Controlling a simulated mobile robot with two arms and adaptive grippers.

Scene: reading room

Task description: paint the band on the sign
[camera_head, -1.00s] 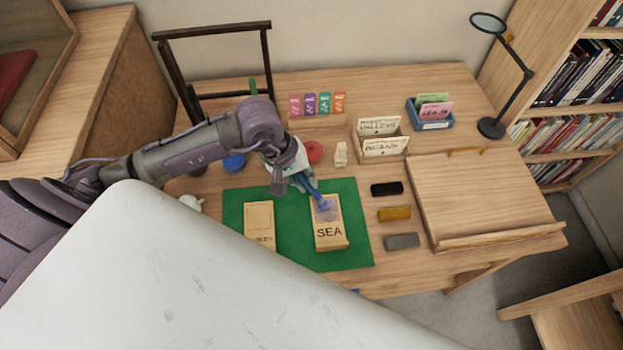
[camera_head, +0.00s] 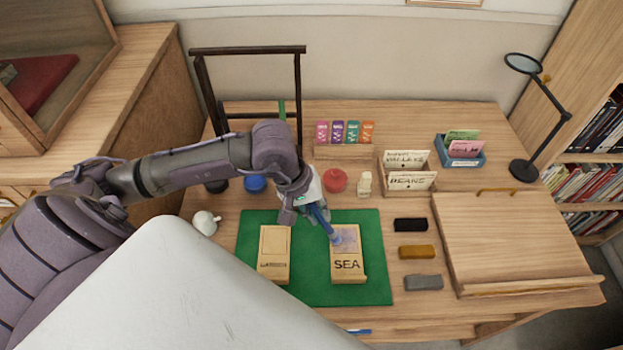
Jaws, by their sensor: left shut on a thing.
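The wooden sign marked SEA (camera_head: 348,265) lies on the green mat (camera_head: 312,288). Its upper part carries a bluish, uneven patch of paint (camera_head: 350,238). My left gripper (camera_head: 315,213) is shut on a blue brush (camera_head: 323,223). The brush slants down to the right, and its tip is at the left side of the painted patch; whether it touches cannot be told for sure. A second wooden sign (camera_head: 274,250) lies to the left on the mat, its lettering too small to read. My right gripper is not in view.
A blue pot (camera_head: 255,183) and a red pot (camera_head: 335,180) stand behind the mat. Black (camera_head: 411,225), ochre (camera_head: 417,252) and grey (camera_head: 423,282) blocks lie right of it, beside a sloped wooden desk (camera_head: 510,235). A magnifier lamp (camera_head: 524,170) stands at the back right.

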